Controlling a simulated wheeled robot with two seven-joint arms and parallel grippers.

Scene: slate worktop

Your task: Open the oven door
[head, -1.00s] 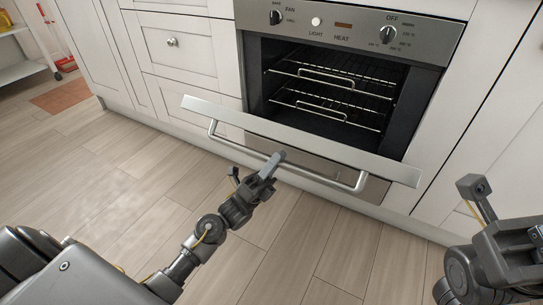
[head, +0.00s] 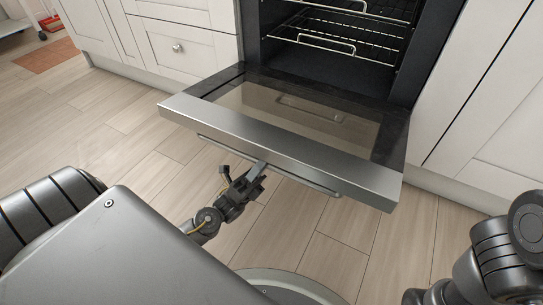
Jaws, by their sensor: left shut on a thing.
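The oven door (head: 285,152) is folded far down, close to level, with its glass inner side facing up. The oven cavity (head: 335,45) is open to view, with wire racks (head: 340,30) inside. Of my right arm, only links show at the lower right; its gripper is out of view.
White cabinets with a drawer (head: 180,45) stand left of the oven, and a white cabinet (head: 465,90) stands right. The wood floor (head: 120,125) is clear around the door. A reddish mat (head: 47,55) lies at the far left.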

